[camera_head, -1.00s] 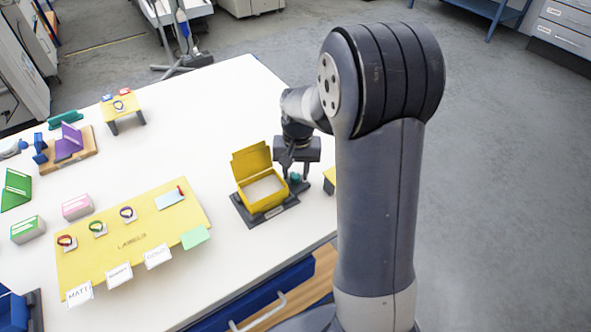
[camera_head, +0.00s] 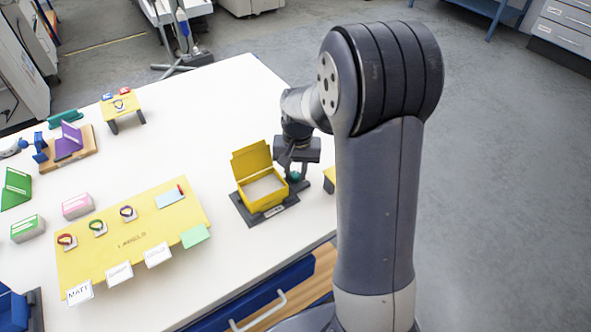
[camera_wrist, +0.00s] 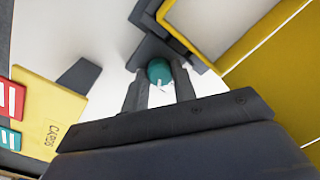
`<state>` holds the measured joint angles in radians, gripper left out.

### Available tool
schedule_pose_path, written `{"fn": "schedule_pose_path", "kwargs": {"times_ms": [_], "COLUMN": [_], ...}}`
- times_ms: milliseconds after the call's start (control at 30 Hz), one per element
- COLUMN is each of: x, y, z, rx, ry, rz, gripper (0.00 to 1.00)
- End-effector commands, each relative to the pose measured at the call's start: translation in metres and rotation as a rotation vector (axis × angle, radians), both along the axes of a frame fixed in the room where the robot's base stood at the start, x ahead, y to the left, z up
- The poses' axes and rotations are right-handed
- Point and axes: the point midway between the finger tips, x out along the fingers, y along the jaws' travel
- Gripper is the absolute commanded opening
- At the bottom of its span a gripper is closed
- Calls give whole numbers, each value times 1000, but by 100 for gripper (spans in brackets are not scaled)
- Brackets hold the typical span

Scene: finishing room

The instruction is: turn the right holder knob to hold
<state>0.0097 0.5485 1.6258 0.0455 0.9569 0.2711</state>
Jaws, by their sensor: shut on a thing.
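The right holder knob is a round teal knob (camera_wrist: 159,72) with a pale pointer mark, seen between my fingers in the wrist view. It also shows small in the head view (camera_head: 295,176), at the right side of the dark holder (camera_head: 283,208). The holder carries an open yellow box (camera_head: 250,170) with its lid up and a pale inside. My gripper (camera_wrist: 158,88) is shut on the knob, one finger on each side. In the head view my gripper (camera_head: 293,168) reaches down beside the box. The fingers partly hide the knob, and I cannot read its setting.
A yellow labels board (camera_head: 150,215) with rings and cards lies left of the box. A small yellow stand (camera_head: 329,180) is close to the right of my gripper. Bare white tabletop (camera_head: 200,110) lies behind the box.

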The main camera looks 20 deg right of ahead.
Motion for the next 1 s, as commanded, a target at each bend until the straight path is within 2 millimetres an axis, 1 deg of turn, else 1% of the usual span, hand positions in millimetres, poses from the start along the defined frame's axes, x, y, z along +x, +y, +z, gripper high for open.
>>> {"fn": "schedule_pose_path", "kwargs": {"times_ms": [600,800,1000], "x": [0,0,0], "y": [0,0,0], "z": [1,1,1], "rx": [0,0,0], "ry": [-2,-3,-3], "rz": [-384,-461,-491], "gripper": [3,3,3]}}
